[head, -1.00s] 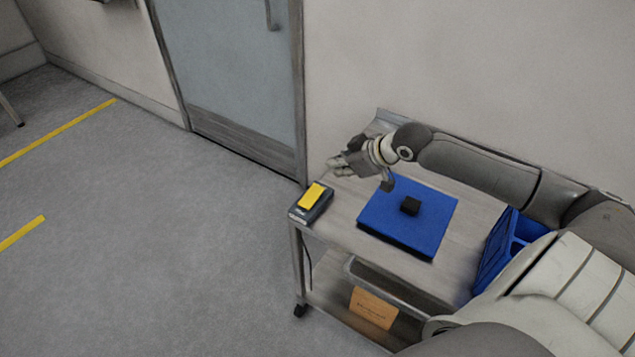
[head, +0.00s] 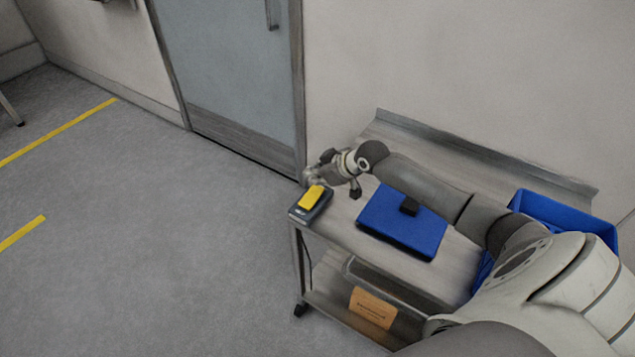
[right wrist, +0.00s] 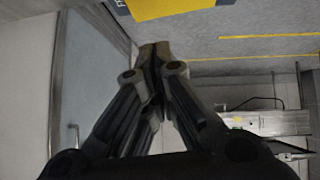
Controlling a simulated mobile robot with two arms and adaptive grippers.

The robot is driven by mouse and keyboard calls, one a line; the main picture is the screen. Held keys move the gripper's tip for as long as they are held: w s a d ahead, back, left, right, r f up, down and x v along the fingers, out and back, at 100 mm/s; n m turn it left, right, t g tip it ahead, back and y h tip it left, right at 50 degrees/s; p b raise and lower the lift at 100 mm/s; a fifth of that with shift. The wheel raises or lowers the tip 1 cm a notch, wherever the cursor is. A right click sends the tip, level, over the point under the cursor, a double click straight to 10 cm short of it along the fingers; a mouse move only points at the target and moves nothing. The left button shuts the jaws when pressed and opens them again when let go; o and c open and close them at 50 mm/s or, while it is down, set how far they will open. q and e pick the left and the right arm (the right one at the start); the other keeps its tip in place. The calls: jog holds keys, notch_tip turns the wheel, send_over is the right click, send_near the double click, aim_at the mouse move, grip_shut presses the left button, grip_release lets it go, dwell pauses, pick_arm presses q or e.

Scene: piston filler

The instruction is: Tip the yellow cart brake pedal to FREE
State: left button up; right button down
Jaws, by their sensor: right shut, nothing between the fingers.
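The yellow brake pedal (head: 312,197) sits on a dark base (head: 301,213) at the left front corner of the cart top. The pedal also shows at the top edge of the right wrist view (right wrist: 165,8), cut off by the frame. My right gripper (head: 308,178) is shut and empty, just behind the pedal in the head view. In the right wrist view its closed fingertips (right wrist: 154,48) point toward the pedal, with a small gap in the picture. I cannot tell whether they touch. The pedal's lettering is not readable. My left gripper is not in view.
A blue bin (head: 570,215) stands at the right. A cardboard piece (head: 372,308) is on the lower shelf. The wall and door are behind; the floor at left is clear.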

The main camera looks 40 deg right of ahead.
aim_at(315, 195)
jog(key=shift+s+d+f, duration=0.1)
jog(key=shift+d+f, duration=0.05)
jog(key=shift+f, duration=0.75)
jog(key=shift+d+f, duration=0.15)
jog(key=shift+f, duration=0.7)
jog(key=shift+d+f+b, duration=0.25)
jog(key=shift+f+b, duration=0.25)
jog(key=shift+f, duration=0.1)
jog(key=shift+r, duration=0.25)
jog(key=shift+a, duration=0.1)
jog(key=shift+p, duration=0.35)
jog(key=shift+s+a+r+p, duration=0.25)
jog(key=shift+a+p, duration=0.4)
jog(key=shift+p, duration=0.25)
